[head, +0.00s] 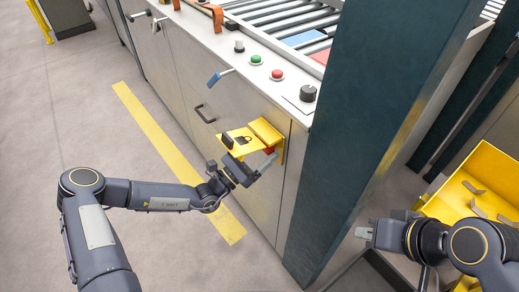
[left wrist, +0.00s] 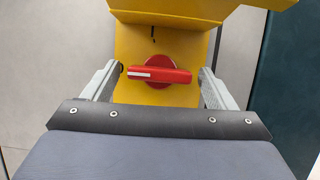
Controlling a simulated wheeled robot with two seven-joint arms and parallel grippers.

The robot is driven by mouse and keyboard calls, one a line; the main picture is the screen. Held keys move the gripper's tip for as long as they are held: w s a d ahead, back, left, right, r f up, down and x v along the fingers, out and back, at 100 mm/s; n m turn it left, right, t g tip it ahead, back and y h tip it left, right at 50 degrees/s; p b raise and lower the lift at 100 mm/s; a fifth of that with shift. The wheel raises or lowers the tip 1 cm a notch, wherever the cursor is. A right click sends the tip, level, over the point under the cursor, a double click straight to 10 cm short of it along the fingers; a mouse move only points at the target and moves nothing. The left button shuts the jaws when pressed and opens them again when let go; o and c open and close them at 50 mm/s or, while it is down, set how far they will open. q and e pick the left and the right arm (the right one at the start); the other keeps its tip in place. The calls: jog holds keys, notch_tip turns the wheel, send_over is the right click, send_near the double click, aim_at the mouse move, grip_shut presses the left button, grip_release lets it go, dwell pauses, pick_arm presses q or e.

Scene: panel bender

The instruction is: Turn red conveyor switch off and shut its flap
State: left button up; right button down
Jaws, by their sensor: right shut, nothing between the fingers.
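The red switch (left wrist: 158,75) is a rotary handle on a yellow plate, its bar lying sideways in the left wrist view with a white mark at its left end. A sliver of it shows in the head view (head: 269,150). My left gripper (left wrist: 160,70) is open, one finger on each side of the handle, with gaps visible. The yellow flap (head: 236,142), bearing a black padlock picture, stands open from the yellow switch box (head: 265,129). My left gripper partly hides the box in the head view. My right gripper (head: 366,233) is shut and empty at lower right.
The grey cabinet (head: 180,75) carries green (head: 256,59) and red (head: 277,75) buttons and a black knob (head: 308,93) on top. A dark post (head: 385,110) stands right of the box. A yellow bin (head: 452,195) is at right.

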pick_arm(q)
jog(key=v, duration=0.8)
dwell(0.7)
